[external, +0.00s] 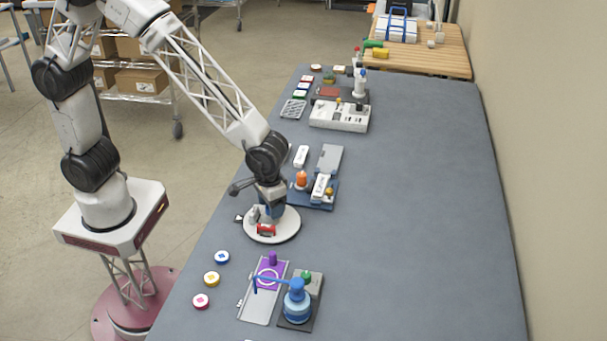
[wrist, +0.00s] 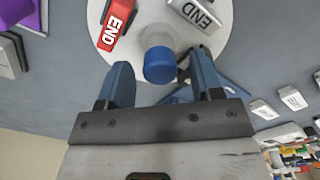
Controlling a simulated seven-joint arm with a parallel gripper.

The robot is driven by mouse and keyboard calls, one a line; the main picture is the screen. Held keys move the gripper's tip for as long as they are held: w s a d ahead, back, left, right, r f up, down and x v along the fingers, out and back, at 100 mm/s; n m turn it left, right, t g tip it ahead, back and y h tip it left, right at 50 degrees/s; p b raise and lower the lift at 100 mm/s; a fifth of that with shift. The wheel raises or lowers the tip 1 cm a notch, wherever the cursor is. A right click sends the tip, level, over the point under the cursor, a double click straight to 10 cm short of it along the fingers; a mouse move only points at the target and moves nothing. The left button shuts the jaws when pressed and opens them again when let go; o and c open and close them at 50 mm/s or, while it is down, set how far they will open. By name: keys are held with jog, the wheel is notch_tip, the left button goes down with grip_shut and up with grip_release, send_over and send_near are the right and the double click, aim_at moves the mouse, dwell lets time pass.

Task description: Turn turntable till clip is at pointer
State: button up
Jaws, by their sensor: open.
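The turntable (external: 285,228) is a round white disc on the table below my arm; in the wrist view its surface (wrist: 143,12) fills the top middle. A red clip (wrist: 117,22) and a grey clip (wrist: 195,12), both marked END, sit on it. In the external view, the red clip (external: 266,230) is at the front and the grey one (external: 253,214) at the left. A blue-capped post (wrist: 160,65) rises between my gripper's (wrist: 161,60) open blue fingers. I cannot tell whether they touch it. A small dark-and-white pointer (external: 239,218) stands at the disc's left edge.
Three round buttons (external: 212,278) lie to the front left. A grey plate with a purple patch (external: 270,272) and a blue device (external: 296,300) stand in front. A blue fixture (external: 325,200) is close behind the disc. The table's right side is clear.

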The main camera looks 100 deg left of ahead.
jog(key=shift+r, duration=3.8)
jog(key=shift+s+r, duration=0.2)
jog(key=s+a+r+m+t, duration=0.1)
jog(key=s+a+r+m, duration=0.1)
jog(key=s+r, duration=0.55)
jog(key=s+a+r+m, duration=0.1)
jog(key=s+r+m, duration=0.25)
jog(key=s, duration=0.65)
jog(key=s+r+m, duration=0.1)
jog(key=s+m, duration=0.1)
jog(key=s, duration=0.6)
jog(key=s+a+r+m+t, duration=0.1)
jog(key=s, duration=0.8)
jog(key=shift+s+a+r+m+t, duration=0.3)
jog(key=shift+r+m, duration=0.05)
jog(key=shift+w, duration=0.1)
jog(key=shift+c, duration=0.2)
